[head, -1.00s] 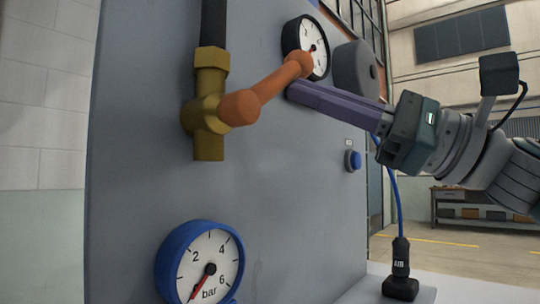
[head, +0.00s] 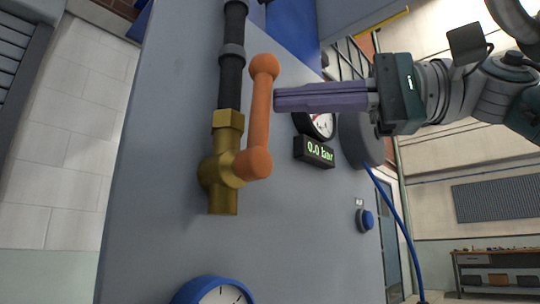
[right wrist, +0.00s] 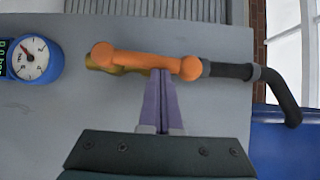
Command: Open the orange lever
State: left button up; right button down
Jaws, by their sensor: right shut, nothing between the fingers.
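The orange lever (head: 259,120) sits on a brass valve (head: 222,168) on the grey panel. It stands nearly upright, about in line with the dark pipe (head: 231,82) above the valve. My right gripper (head: 277,99) is shut and empty, its purple fingers pointing left at the lever's right side, near the upper end. In the right wrist view, the fingertips (right wrist: 162,72) are at the lever's (right wrist: 145,60) edge, close to its knob on the pipe side. I cannot tell whether they touch. My left gripper is not in view.
A digital display (head: 314,152) reading 0.0 bar is on the panel below a partly hidden dial gauge (head: 322,124). A blue-rimmed gauge (head: 212,291) is at the bottom. A blue button (head: 366,219) and a grey round housing (head: 359,138) are to the right.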

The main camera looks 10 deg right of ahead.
jog(key=shift+s+a+r+n, duration=0.1)
jog(key=shift+a+n, duration=0.1)
jog(key=shift+n, duration=0.1)
jog(key=shift+h, duration=0.3)
dwell(0.5)
